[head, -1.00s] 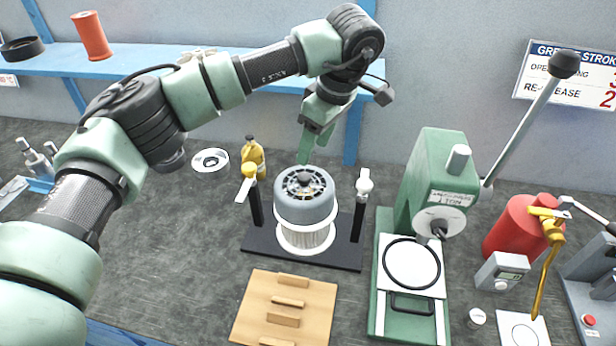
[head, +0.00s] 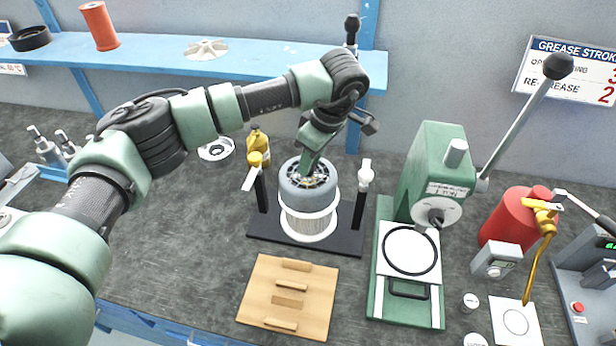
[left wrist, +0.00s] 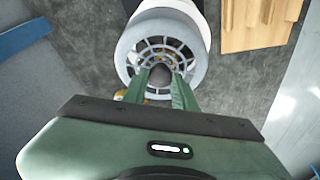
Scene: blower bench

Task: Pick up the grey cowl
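The grey cowl (head: 308,192) sits as a cap on a white ribbed cylinder (head: 309,227) held in a black stand (head: 262,238). Its top is a round grille with a dark knob in the middle. In the left wrist view, the cowl (left wrist: 127,45) fills the upper middle. My left gripper (head: 304,173) points down onto the cowl's top. In the left wrist view, the fingers of my left gripper (left wrist: 161,76) stand apart, one on each side of the dark knob (left wrist: 160,72). A narrow gap seems to show beside the knob. My right gripper is out of view.
A wooden board (head: 255,300) lies in front, and a green press (head: 440,160) stands to the right. Bare bench (head: 190,240) shows on the left.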

